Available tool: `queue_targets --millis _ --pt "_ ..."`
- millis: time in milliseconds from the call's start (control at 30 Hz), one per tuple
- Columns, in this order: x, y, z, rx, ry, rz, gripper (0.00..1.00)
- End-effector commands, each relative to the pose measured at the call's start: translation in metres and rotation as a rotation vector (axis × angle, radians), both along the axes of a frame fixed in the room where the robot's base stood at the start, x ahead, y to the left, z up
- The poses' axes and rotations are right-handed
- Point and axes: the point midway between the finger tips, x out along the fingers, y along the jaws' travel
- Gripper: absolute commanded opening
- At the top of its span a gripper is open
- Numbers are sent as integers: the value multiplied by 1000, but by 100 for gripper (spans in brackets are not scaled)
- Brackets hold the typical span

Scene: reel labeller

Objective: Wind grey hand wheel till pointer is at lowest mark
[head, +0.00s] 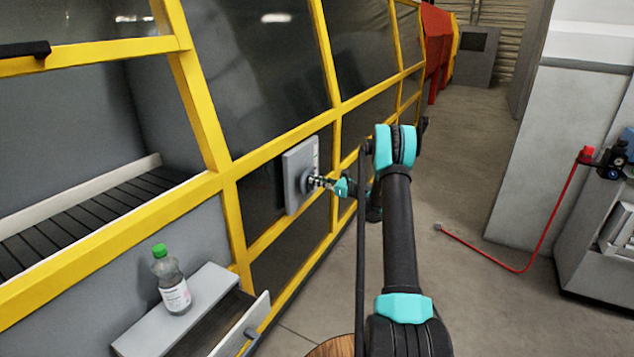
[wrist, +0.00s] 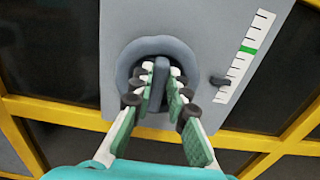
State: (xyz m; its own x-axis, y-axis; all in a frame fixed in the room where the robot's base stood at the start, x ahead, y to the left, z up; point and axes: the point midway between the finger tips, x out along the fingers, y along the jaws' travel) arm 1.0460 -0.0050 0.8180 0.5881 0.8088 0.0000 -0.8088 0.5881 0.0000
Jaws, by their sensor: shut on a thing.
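A grey hand wheel (wrist: 128,62) with a thick rim and a bar across its middle sits on a light grey panel (wrist: 122,22). My gripper (wrist: 161,84) is shut on the wheel's middle bar, one finger on each side. In the head view my gripper (head: 326,183) reaches the wheel (head: 306,181) from the right. A dark pointer (wrist: 218,81) stands beside a white scale (wrist: 259,28) with black marks, right of the wheel in the wrist view. The pointer is near the scale's bottom end in that picture, below the green mark (wrist: 248,50). Its exact mark is hard to read.
The panel is on a yellow-framed machine (head: 228,200) with dark windows. A bottle with a green cap (head: 172,285) stands on a grey drawer unit (head: 140,332), its drawer open. A red cable (head: 552,225) hangs to the floor at right. Open floor (head: 462,200) lies between.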

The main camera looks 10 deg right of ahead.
Motion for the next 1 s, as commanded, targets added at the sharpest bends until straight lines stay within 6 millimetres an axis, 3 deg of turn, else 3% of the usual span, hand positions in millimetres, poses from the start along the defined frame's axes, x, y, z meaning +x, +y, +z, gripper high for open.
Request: queue_targets --millis 467,1000 --pt "-2 1 0 -66 -91 0 0" --pt "-8 6 -3 -349 -480 0 0"
